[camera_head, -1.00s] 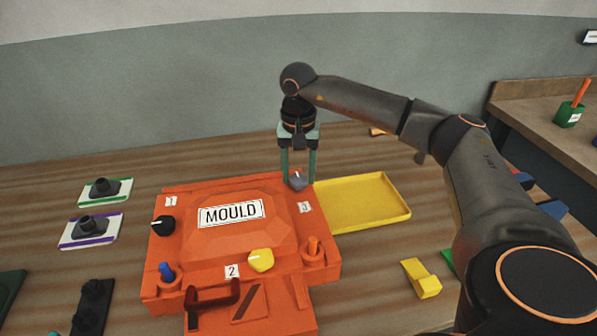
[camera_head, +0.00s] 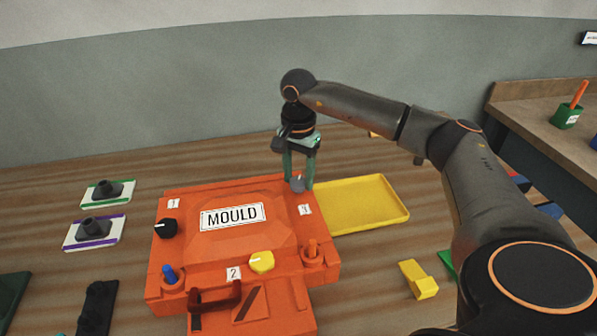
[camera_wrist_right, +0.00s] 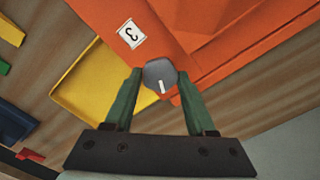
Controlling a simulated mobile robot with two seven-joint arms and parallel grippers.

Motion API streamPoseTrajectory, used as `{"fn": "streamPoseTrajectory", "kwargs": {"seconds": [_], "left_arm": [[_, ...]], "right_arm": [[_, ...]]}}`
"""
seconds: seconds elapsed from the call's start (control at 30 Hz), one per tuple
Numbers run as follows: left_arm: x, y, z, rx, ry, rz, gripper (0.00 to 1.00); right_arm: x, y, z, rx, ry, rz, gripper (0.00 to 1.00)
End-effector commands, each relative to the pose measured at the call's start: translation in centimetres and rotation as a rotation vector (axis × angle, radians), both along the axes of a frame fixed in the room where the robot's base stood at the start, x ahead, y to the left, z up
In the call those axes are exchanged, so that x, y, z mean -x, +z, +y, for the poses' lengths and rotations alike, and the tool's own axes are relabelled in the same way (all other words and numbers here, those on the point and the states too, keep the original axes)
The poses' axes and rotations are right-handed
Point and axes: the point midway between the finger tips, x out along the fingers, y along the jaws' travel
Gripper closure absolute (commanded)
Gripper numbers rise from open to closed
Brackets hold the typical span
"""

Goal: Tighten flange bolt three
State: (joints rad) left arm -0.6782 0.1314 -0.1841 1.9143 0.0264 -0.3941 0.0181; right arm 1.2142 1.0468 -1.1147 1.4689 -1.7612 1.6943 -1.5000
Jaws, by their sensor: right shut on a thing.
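The orange mould (camera_head: 190,250) lies on the wooden table with a "MOULD" label on its raised top. Flange bolt three, a grey knob (camera_head: 297,184), sits at the mould's far right corner, by the label 3 (camera_head: 305,210). My right gripper (camera_head: 299,182) points down and is shut on this knob. The right wrist view shows the grey knob (camera_wrist_right: 159,73), with a white mark line, between the green fingers (camera_wrist_right: 158,90). A black knob (camera_head: 166,229) by label 1 and a yellow knob (camera_head: 262,262) by label 2 sit elsewhere on the mould. My left gripper is not in view.
A yellow tray (camera_head: 385,222) lies right of the mould, close to its edge. Orange (camera_head: 312,250) and blue (camera_head: 168,272) pegs stand up at the mould's front. Two plates with black fittings (camera_head: 107,191) lie left. A yellow block (camera_head: 419,281) lies front right.

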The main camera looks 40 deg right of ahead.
Motion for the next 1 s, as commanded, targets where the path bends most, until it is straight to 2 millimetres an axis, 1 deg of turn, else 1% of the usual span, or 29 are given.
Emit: {"fn": "streamPoseTrajectory", "kwargs": {"seconds": [0.03, 0.2, 1.0], "left_arm": [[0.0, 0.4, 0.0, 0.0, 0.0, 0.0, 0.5], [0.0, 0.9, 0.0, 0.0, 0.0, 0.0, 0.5], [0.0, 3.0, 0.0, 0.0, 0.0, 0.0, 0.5]], "right_arm": [[0.0, 0.2, -0.1, 0.001, -0.046, 0.0, 1.0], [0.0, 0.2, -0.1, 0.0, -0.207, 0.0, 1.0], [0.0, 0.2, -0.1, 0.001, -0.967, -0.002, 1.0]]}}
